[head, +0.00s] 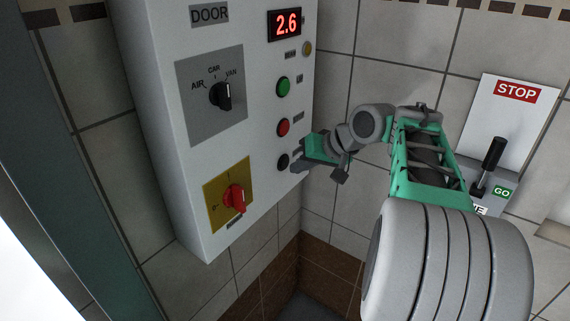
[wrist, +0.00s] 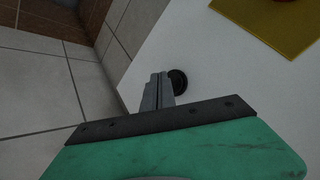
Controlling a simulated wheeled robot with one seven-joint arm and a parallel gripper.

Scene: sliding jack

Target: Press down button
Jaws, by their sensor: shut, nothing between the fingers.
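A white control box (head: 170,130) hangs on the tiled wall, with a column of buttons near its right edge. The red button (head: 283,127) has a green button (head: 283,86) above it and a black button (head: 283,161) below it. My gripper (head: 297,166) is shut and empty, its fingertips at the black button. In the wrist view the shut fingers (wrist: 158,92) lie just left of the black button (wrist: 178,81) and partly cover it. I cannot tell whether they touch it. The label by the black button is too small to read.
The box also carries a door selector knob (head: 221,96), a red rotary switch (head: 236,198) on a yellow plate and a display (head: 284,25) reading 2.6. A lever panel (head: 505,120) marked STOP and GO is on the right wall. A tiled corner lies below the box.

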